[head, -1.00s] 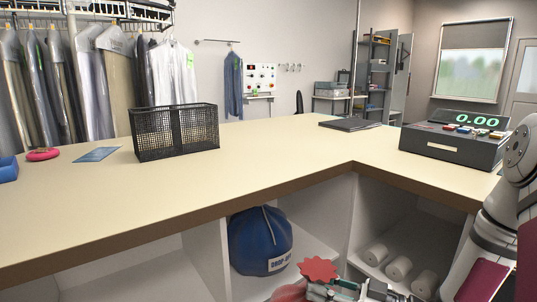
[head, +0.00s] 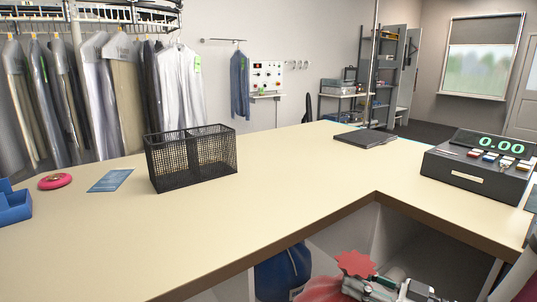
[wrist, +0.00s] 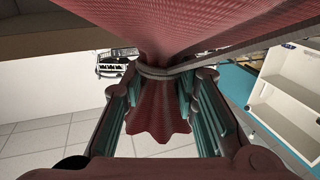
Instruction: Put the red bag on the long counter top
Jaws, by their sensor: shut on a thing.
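The red bag (wrist: 160,98) is between the fingers of my gripper (wrist: 165,105) in the wrist view, pinched at its gathered neck by a tie. In the head view the bag's frilled red top (head: 356,263) shows at the bottom edge, beside my gripper (head: 385,289), below the level of the counter top. Most of the bag's body is out of frame there. The long counter top (head: 120,225) is cream with a brown front edge and runs across the head view, beyond my gripper.
A black mesh basket (head: 192,160), a pink round item (head: 55,181), a blue card (head: 110,180) and a blue tray (head: 12,206) stand on the counter. A cash register (head: 480,165) and dark flat pad (head: 365,138) are at right. A blue bag (head: 283,273) sits in a cubby below. The front middle is clear.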

